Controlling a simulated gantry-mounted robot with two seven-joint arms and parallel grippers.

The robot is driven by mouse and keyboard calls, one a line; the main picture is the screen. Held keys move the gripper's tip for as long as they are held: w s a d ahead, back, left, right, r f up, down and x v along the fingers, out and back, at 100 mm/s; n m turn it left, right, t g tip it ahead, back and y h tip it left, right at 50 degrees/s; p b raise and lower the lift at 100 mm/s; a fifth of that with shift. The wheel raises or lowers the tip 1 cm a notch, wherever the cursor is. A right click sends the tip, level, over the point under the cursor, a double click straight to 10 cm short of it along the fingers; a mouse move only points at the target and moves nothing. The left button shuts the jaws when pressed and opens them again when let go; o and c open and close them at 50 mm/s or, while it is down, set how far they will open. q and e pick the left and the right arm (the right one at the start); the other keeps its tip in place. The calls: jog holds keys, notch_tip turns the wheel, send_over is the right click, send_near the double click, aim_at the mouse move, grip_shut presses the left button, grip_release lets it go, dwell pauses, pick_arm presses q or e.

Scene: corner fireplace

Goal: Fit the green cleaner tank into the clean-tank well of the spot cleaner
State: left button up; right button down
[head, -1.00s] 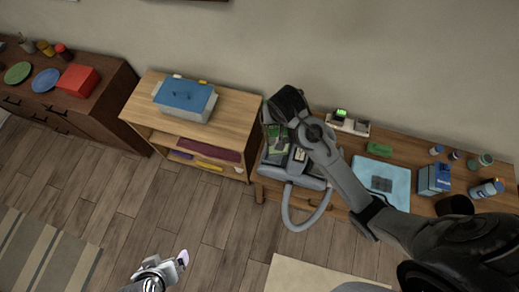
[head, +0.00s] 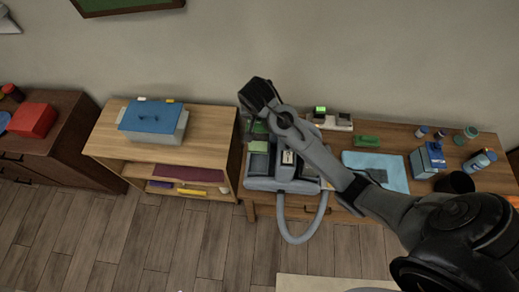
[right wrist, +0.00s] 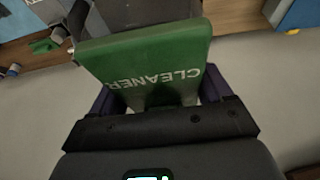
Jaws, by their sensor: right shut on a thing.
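The green cleaner tank (right wrist: 150,55), with white "CLEANER" lettering upside down, fills the middle of the right wrist view. My right gripper (right wrist: 160,95) is shut on it, one finger on each side. In the head view a little of the green tank (head: 258,127) shows below my dark right wrist, at the back left of the spot cleaner. The grey spot cleaner (head: 278,184) stands on the left end of the wooden table, its hose looping over the front edge. My arm covers part of it. I cannot tell whether the tank touches the well. My left gripper is out of view.
On the table (head: 402,202) are a green block (head: 367,141), a light blue mat (head: 395,162), a blue box (head: 428,160) and several bottles. A wooden shelf (head: 205,118) with a blue-lidded bin (head: 153,121) stands close on the left. The wall is behind.

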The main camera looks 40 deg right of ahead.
aim_at(258, 144)
notch_tip(258, 144, down, 22)
jog(key=shift+r+p, duration=0.25)
jog(key=shift+p, duration=0.1)
jog(key=shift+f, duration=0.1)
dwell(0.4)
grip_release()
jog(key=v, duration=1.2)
jog(key=shift+a, duration=0.1)
